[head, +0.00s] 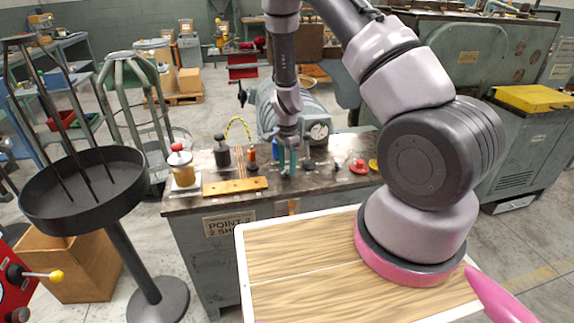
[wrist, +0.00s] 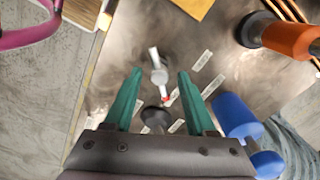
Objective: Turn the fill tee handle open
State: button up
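My gripper (head: 288,160) hangs just above the bench top, with its two green fingers pointing down. In the wrist view my gripper (wrist: 158,88) is open, its fingers apart with nothing clamped between them. Beyond the fingertips, between them in the picture, is a small fitting (wrist: 159,76) with a pale bar and a red tip. It looks like the tee handle, but I cannot be sure. The pale bar points up and slightly left in the wrist view. No contact with the fingers shows. A dark round knob (wrist: 155,118) lies nearer, partly hidden by the gripper body.
A blue cylinder (wrist: 235,114) stands close beside the right finger. An orange-handled item (wrist: 288,40) is farther right. On the bench are an amber jar (head: 182,170), a yellow bar (head: 235,187) and a red knob (head: 359,166). Small labels lie around the fitting.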

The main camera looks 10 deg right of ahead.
jog(key=shift+r, duration=0.15)
notch_tip(320, 180, up, 10)
jog(key=shift+r, duration=0.25)
dwell(0.3)
notch_tip(320, 180, up, 12)
jog(key=n+t+y, duration=0.1)
jog(key=n+y, duration=0.1)
send_over(287, 167)
jog(key=s, duration=0.2)
jog(key=s+d+r+n+t, duration=0.2)
jog(key=s+r, duration=0.2)
jog(key=r, duration=0.7)
jog(key=s+d+r+n+t, duration=0.2)
jog(key=s+r, duration=0.4)
jog(key=s, duration=0.2)
jog(key=s+d+r+n+t, duration=0.2)
jog(key=s+r, duration=0.5)
jog(key=s, duration=0.2)
jog(key=shift+r+n, duration=0.2)
jog(key=shift+n, duration=0.2)
